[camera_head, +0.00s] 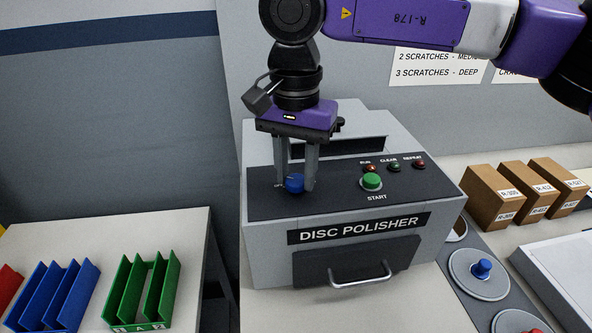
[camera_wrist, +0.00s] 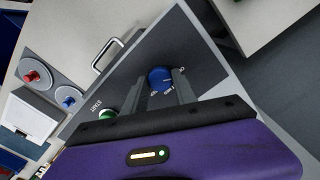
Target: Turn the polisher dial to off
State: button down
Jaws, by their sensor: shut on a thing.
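The disc polisher (camera_head: 360,235) is a grey box with a dark sloped top panel. Its blue dial (camera_head: 295,183) is on the left of that panel. My gripper (camera_head: 298,184) reaches down from above, its two grey fingers on either side of the dial and shut on it. In the wrist view the blue dial (camera_wrist: 160,79) sits between the fingertips, with small white lettering around it. The lettering near the dial is partly hidden and too small to read, so I cannot tell its setting.
A green START button (camera_head: 371,182) is right of the dial, with RUN, CLEAR and REPEAT lamps (camera_head: 394,167) behind it. A drawer handle (camera_head: 360,276) juts from the front. Brown boxes (camera_head: 495,195) stand at right. Green (camera_head: 145,290) and blue racks (camera_head: 62,295) stand on the left table.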

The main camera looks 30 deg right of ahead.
aim_at(296, 179)
jog(key=shift+r, duration=0.1)
dwell(0.4)
jog(key=c, duration=1)
grip_release()
jog(key=shift+r, duration=3.9)
